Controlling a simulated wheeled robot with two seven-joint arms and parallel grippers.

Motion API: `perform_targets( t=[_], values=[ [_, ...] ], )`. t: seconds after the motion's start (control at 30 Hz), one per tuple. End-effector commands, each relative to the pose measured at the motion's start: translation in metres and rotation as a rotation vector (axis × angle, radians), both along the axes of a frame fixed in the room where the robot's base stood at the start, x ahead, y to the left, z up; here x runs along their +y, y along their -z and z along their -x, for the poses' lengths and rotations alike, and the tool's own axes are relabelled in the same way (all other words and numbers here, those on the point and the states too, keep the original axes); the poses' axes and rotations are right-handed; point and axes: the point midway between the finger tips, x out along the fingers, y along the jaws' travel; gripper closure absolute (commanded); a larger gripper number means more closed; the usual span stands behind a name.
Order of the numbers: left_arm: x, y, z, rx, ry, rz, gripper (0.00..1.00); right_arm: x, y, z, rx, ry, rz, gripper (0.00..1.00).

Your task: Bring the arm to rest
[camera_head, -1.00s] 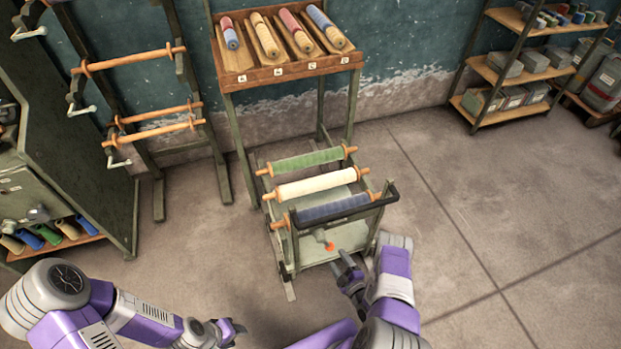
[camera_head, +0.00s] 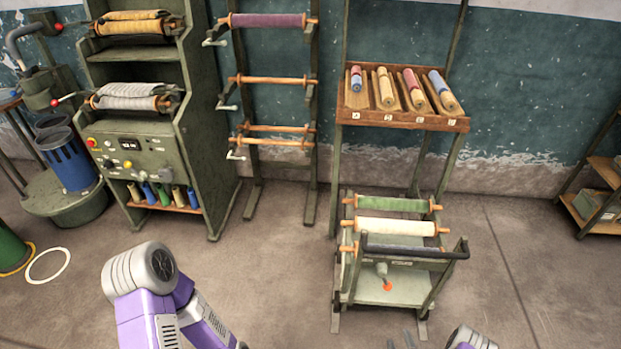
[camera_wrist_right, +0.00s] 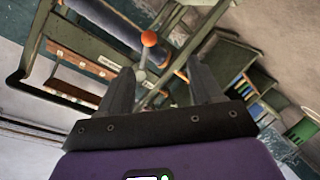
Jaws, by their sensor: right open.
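My right gripper (camera_head: 401,342) shows only as fingertips at the bottom edge in the head view, in front of the wheeled cart (camera_head: 385,292). In the right wrist view the right gripper (camera_wrist_right: 162,72) has its two dark fingers spread with nothing held between them. A lever with an orange knob (camera_wrist_right: 148,38) shows beyond the fingers; I cannot tell its exact distance. The same orange knob (camera_head: 387,287) sits low on the cart in the head view. My left arm (camera_head: 150,290) is at the lower left, and its gripper is out of frame.
The cart carries a green roll (camera_head: 392,204), a cream roll (camera_head: 396,227) and a dark handle (camera_head: 415,251). A sloped rack (camera_head: 400,117) with several rolls stands behind it. A green machine (camera_head: 150,135) and a roller stand (camera_head: 312,190) are left. Floor (camera_head: 275,265) left of the cart is clear.

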Motion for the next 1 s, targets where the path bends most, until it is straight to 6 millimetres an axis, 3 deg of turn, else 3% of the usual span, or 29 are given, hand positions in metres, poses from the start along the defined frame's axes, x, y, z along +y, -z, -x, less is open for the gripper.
perform_targets(
  t=[0.27,0.43,0.57,0.7,0.83,1.0],
  values=[
    [0.0,-0.001,-0.001,-0.002,0.0,0.0,0.57,0.028,-0.011,-0.021,0.272,0.088,-0.287,0.35],
    [0.0,-0.002,-0.001,-0.002,0.0,0.0,0.57,0.072,-0.032,-0.015,0.534,0.198,-0.547,0.35],
    [0.0,-0.003,-0.001,-0.002,0.0,0.0,0.57,0.126,-0.065,0.018,0.821,0.345,-0.783,0.35],
    [0.0,-0.003,-0.001,-0.002,-0.001,0.0,0.57,0.176,-0.105,0.073,1.099,0.519,-0.945,0.35],
    [0.0,-0.004,-0.001,-0.002,-0.001,0.0,0.57,0.2,-0.131,0.113,1.255,0.642,-1.005,0.35],
    [0.0,-0.004,-0.001,-0.002,-0.001,0.0,0.57,0.209,-0.143,0.132,1.325,0.703,-1.024,0.35]
  ],
)
